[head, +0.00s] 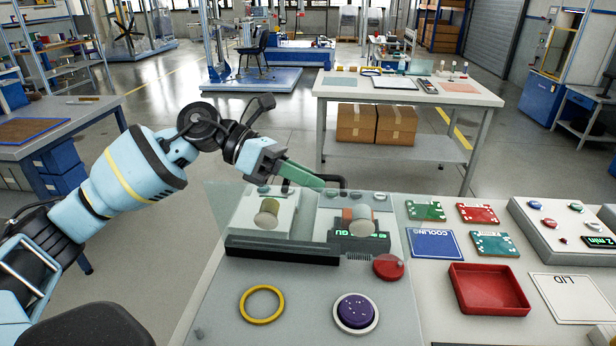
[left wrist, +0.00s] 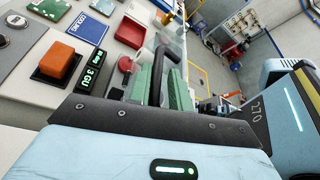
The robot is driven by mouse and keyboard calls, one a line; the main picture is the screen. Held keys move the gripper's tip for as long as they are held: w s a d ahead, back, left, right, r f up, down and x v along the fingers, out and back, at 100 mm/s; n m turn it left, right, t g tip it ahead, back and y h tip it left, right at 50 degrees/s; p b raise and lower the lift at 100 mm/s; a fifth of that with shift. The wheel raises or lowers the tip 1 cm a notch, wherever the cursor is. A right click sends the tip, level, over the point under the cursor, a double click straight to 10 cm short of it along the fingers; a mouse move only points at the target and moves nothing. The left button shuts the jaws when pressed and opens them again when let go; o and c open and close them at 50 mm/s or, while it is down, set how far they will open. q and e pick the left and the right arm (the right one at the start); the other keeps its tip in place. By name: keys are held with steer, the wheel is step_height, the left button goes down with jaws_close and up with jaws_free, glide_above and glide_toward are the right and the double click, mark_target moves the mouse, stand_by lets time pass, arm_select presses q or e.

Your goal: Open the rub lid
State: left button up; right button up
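The rub lid (head: 217,205) is a clear, see-through panel over the front of the rub station, and its edges are faint. Its black handle (head: 336,180) stands up at the back; it also shows in the left wrist view (left wrist: 163,42). My left gripper (head: 312,182) reaches in from the left with its green fingers at the handle. In the left wrist view the green fingers (left wrist: 158,88) lie close on both sides of the black bar, with little gap. The near finger hides the middle of the handle in the head view. My right gripper is not in view.
A yellow ring (head: 262,304) and a purple disc (head: 355,311) lie in front. A red tray (head: 488,311), circuit boards and a blue cooling card (head: 434,245) lie to the right.

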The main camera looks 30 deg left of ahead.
arm_select(q)
steer(key=shift+a, duration=0.1)
